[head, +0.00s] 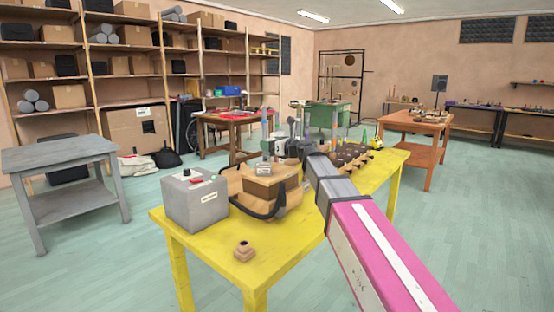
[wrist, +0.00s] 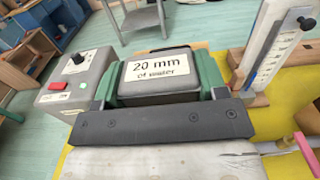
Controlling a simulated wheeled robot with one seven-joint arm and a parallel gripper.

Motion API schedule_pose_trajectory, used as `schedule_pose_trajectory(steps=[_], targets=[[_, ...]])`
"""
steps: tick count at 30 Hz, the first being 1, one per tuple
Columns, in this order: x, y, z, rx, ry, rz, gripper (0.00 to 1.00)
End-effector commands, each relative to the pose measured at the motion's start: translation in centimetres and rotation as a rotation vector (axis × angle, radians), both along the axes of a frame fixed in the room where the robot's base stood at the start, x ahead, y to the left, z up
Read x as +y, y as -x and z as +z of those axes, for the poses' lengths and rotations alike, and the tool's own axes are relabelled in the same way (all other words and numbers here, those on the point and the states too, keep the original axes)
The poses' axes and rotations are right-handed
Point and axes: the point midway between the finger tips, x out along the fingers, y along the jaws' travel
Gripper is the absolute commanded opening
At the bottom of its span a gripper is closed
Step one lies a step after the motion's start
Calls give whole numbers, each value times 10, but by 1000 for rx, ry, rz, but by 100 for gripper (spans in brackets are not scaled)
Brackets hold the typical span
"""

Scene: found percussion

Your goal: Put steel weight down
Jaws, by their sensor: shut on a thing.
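The steel weight (wrist: 155,75) is a grey block with a white label reading "20 mm of water". In the wrist view it sits between the green fingers of my gripper (wrist: 158,85), which is shut on it. In the head view the small labelled weight (head: 263,170) shows over the wooden box-like apparatus (head: 270,188) on the yellow table (head: 215,258). A light wood edge shows behind the weight in the wrist view. I cannot tell whether the weight's underside touches the wood.
A grey control box (head: 195,200) with a red button stands just left; it also shows in the wrist view (wrist: 80,82). A white scale column (wrist: 275,52) stands close on the right. A small wooden piece (head: 243,250) lies near the table's front, where the top is mostly clear.

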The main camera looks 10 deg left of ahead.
Motion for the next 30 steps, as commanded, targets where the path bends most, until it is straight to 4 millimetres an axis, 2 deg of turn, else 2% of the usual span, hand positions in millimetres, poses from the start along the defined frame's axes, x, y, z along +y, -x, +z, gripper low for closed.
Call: schedule_pose_trajectory(steps=[1, 3, 9, 16, 24, 30], targets=[[-4, -11, -5, 1, -1, -1, 21], [-10, -21, -12, 2, -1, -1, 21], [-20, -37, -24, -1, -2, 1, 21], [-22, -39, -34, 0, -1, 2, 21], [-22, -39, -65, 1, -2, 1, 21], [-21, -39, -66, -1, -2, 1, 21]])
